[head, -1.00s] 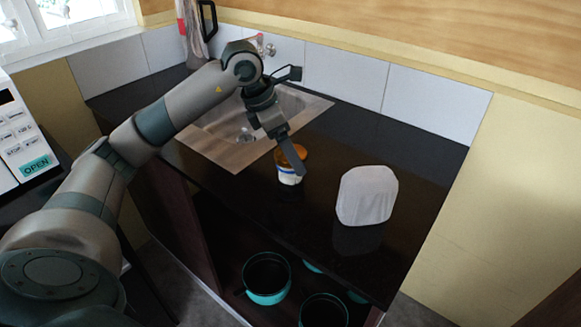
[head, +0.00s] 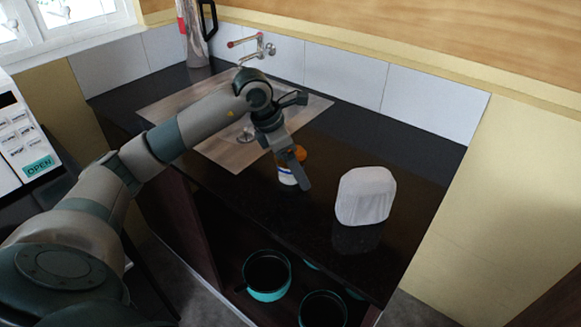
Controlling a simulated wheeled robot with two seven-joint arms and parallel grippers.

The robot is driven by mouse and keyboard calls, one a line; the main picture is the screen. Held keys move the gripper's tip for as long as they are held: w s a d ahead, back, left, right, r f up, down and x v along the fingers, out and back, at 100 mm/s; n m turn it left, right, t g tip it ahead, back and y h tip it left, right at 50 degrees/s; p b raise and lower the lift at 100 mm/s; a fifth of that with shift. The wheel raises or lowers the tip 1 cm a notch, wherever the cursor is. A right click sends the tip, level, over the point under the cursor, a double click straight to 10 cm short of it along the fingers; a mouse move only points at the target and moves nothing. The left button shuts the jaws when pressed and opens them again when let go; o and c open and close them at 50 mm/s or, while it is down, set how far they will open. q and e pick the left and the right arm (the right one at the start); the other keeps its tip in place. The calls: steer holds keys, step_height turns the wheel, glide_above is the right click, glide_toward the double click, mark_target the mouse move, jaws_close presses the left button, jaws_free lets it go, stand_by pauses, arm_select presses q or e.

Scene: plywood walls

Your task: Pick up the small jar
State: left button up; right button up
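The small jar (head: 287,176) has a white body with a blue band and an orange-brown lid. It stands upright on the dark counter in front of the sink. My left gripper (head: 298,172) points down at the jar, and one finger passes in front of it, hiding part of its label and lid. The other finger is hidden behind the hand or jar, so I cannot tell the opening or whether the fingers touch the jar. My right gripper is not in view.
A white rounded object (head: 365,196) stands on the counter (head: 320,214) to the right of the jar. A sink (head: 222,150) with a red-handled tap (head: 262,46) lies behind. Teal pots (head: 267,294) sit on the shelf below. A tall flask (head: 194,35) stands at the back left.

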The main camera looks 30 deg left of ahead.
arm_select(q)
steer(key=shift+c, duration=0.6)
steer(key=c, duration=1.1)
steer(key=shift+r, duration=0.1)
